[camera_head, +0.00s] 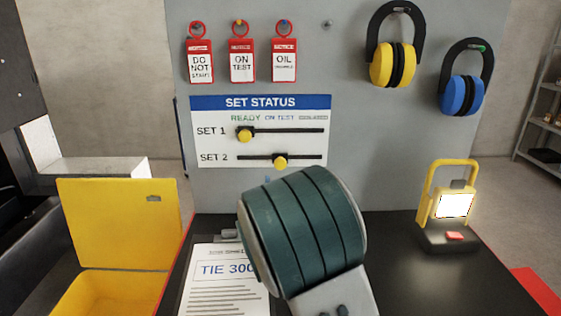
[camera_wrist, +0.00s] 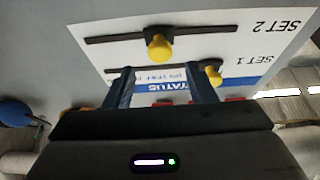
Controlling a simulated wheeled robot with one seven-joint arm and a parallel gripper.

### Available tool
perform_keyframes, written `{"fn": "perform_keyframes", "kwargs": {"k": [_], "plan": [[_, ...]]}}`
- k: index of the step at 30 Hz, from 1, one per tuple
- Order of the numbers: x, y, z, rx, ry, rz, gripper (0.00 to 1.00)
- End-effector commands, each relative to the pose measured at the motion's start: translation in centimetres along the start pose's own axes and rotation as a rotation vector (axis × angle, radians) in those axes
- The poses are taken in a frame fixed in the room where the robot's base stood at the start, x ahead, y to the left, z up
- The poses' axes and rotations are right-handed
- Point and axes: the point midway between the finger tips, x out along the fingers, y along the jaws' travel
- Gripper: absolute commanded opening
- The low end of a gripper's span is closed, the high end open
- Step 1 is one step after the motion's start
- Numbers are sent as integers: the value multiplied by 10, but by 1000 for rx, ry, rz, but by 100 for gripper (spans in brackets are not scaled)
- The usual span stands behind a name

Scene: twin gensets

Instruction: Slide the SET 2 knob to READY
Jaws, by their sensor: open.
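The SET STATUS panel (camera_head: 260,102) hangs on the grey board, with columns READY, ON TEST and a third, less legible one. The SET 2 knob (camera_head: 281,161) is yellow and sits on its dark horizontal slot, below ON TEST and right of READY. The SET 1 knob (camera_head: 245,134) sits below READY. The wrist view is upside down; there the SET 2 knob (camera_wrist: 158,48) lies ahead of my gripper (camera_wrist: 161,80), roughly centred between the fingers. The fingers are open and hold nothing; whether they reach around the knob cannot be told. The SET 1 knob (camera_wrist: 213,73) shows near one finger.
Red tags (camera_head: 242,60) hang above the panel. Yellow (camera_head: 392,65) and blue (camera_head: 462,92) earmuffs hang at right. The black bench top (camera_head: 400,270) bears a clipboard (camera_head: 215,280) and a yellow work lamp (camera_head: 452,205). A yellow open box (camera_head: 118,222) stands left.

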Motion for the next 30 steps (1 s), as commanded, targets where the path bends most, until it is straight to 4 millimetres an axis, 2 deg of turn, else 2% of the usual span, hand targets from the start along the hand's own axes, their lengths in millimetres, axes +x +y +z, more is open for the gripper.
{"fn": "perform_keyframes", "kwargs": {"k": [1,6,12,17,25,26,30], "plan": [[12,0,-2,-2,2,0,50],[44,0,-1,-1,0,-1,50],[69,0,0,-1,-1,-1,50],[77,0,0,1,-1,-1,50],[78,0,0,1,-2,-1,50],[78,0,0,1,-2,-1,45],[78,0,0,1,-2,-1,6]]}}
